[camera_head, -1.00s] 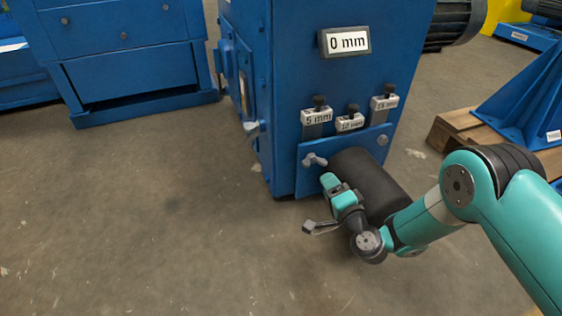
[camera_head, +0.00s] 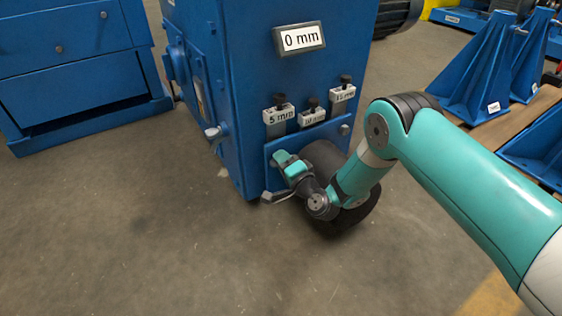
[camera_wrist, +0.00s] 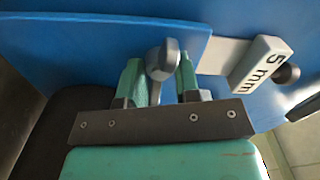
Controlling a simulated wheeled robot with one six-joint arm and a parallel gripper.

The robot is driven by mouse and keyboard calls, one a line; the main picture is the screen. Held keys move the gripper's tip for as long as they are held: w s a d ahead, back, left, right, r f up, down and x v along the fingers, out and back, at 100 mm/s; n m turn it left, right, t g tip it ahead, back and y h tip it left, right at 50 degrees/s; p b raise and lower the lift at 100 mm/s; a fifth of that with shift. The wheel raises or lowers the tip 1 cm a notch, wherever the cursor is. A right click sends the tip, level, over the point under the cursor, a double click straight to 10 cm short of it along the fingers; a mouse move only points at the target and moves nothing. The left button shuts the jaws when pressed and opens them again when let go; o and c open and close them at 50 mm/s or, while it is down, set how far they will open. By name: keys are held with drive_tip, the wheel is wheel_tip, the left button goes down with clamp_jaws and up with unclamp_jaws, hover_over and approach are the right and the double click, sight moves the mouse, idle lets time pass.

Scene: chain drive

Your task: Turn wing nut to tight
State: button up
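The grey wing nut (camera_wrist: 163,60) is on the blue plate (camera_wrist: 100,45) and shows between the two green fingers of my gripper (camera_wrist: 160,82) in the wrist view. One wing points toward the wrist camera and overlaps the right finger's edge. The fingers stand apart on either side of it; firm contact cannot be told. In the head view my gripper (camera_head: 288,163) is at the lower left of the plate and mostly hides the wing nut. The display on the blue machine (camera_head: 299,38) reads 0 mm.
Labelled blocks hang above the plate: 5 mm (camera_head: 279,117), 10 mm (camera_head: 312,114) and a third (camera_head: 342,94). A dark cylinder (camera_head: 322,155) sticks out beside my gripper. A grey handle (camera_head: 213,133) is on the machine's left side. Floor at the left is clear.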

drive_tip(key=c, duration=0.3)
drive_tip(key=shift+c, duration=0.2)
drive_tip(key=shift+s+a+m+p, duration=0.1)
drive_tip(key=shift+m+p, duration=0.25)
drive_tip(key=shift+m, duration=0.15)
drive_tip(key=shift+m+p, duration=1.05)
drive_tip(key=shift+m, duration=12.85)
drive_tip(key=shift+w+d+m, duration=0.2)
drive_tip(key=shift+m, duration=0.1)
